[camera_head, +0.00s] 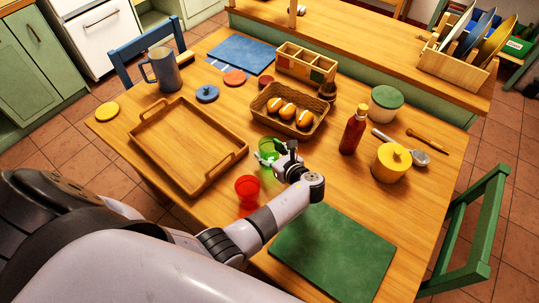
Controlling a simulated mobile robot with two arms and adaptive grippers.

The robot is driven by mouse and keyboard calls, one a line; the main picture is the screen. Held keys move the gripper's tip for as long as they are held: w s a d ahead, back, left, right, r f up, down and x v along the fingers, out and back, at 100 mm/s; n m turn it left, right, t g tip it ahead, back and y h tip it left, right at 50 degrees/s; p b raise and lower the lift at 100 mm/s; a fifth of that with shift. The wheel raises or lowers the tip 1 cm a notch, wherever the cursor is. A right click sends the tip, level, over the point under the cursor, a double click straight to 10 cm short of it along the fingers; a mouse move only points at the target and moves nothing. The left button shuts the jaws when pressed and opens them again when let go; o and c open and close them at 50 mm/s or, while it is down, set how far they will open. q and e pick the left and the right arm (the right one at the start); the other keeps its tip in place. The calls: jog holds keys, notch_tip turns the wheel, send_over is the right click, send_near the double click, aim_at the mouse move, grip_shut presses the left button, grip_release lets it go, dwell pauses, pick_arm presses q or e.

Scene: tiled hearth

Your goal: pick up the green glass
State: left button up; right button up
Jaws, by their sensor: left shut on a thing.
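The green glass (268,147) is see-through and stands near the middle of the wooden table (218,203), just right of the wooden tray. My left gripper (272,156) is at the glass and shut on it. The gripper's fingers hide part of the glass's lower right side. I cannot tell whether the glass touches the table or is slightly above it. My right gripper is not in view.
A red glass (247,187) stands close beside my left arm. The wooden tray (178,153) is to the left, and a basket with rolls (288,112) is just behind. A sauce bottle (353,131) and yellow pot (390,163) stand right. A green mat (332,252) lies in front.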

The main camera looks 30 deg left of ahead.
pick_arm(q)
jog(key=c, duration=0.5)
jog(key=shift+w+r, duration=0.1)
jog(key=shift+c, duration=0.2)
jog(key=shift+r, duration=0.15)
